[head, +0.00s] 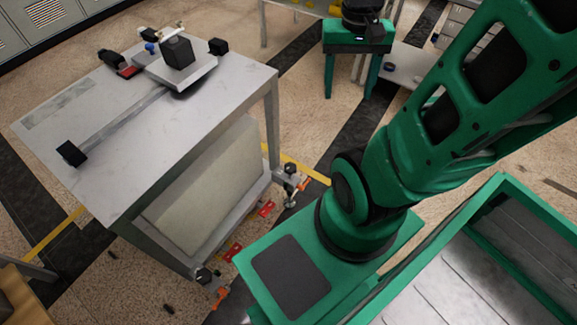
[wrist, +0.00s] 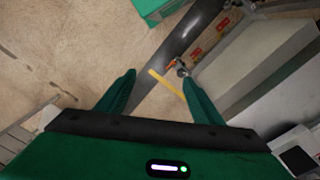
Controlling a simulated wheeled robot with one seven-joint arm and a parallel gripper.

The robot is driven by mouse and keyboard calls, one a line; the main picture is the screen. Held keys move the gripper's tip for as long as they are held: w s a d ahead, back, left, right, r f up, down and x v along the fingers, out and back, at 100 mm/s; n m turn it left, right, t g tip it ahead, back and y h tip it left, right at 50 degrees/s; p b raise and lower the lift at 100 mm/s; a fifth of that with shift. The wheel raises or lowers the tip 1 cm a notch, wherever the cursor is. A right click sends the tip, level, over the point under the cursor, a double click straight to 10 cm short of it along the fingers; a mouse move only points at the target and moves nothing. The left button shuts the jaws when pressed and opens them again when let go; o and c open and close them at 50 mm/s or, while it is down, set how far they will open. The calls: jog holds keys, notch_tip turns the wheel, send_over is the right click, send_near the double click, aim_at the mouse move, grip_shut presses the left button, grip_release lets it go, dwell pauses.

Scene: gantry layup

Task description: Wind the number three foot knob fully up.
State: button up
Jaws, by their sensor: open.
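A grey steel table (head: 190,135) stands on adjustable feet. One foot with a dark knob (head: 290,169) and an orange part beside it is at its right corner. Another foot with a dark knob (head: 205,275) is at the near corner, also with an orange part close by. I cannot read which is number three. In the wrist view, a foot (wrist: 182,69) with an orange part shows just beyond the right fingertip, apart from it as far as I can tell. My gripper (wrist: 158,82) has two green fingers spread wide, with nothing between them. It is not seen in the head view.
Red markers (head: 266,208) lie on the floor along the table's side. A pale panel (head: 205,185) stands under the tabletop. A green stool-like stand (head: 357,45) is at the back. My green base is close to the table's near right side. Speckled floor is clear left of my gripper.

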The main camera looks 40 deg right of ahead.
jog(key=w+d+f+m, duration=0.3)
jog(key=w+d+f, duration=0.1)
jog(key=w+f, duration=0.6)
jog(key=m, duration=0.8)
send_over(290, 167)
notch_tip(290, 167, down, 37)
jog(key=shift+y, duration=0.3)
notch_tip(290, 167, down, 11)
jog(key=shift+d, duration=0.15)
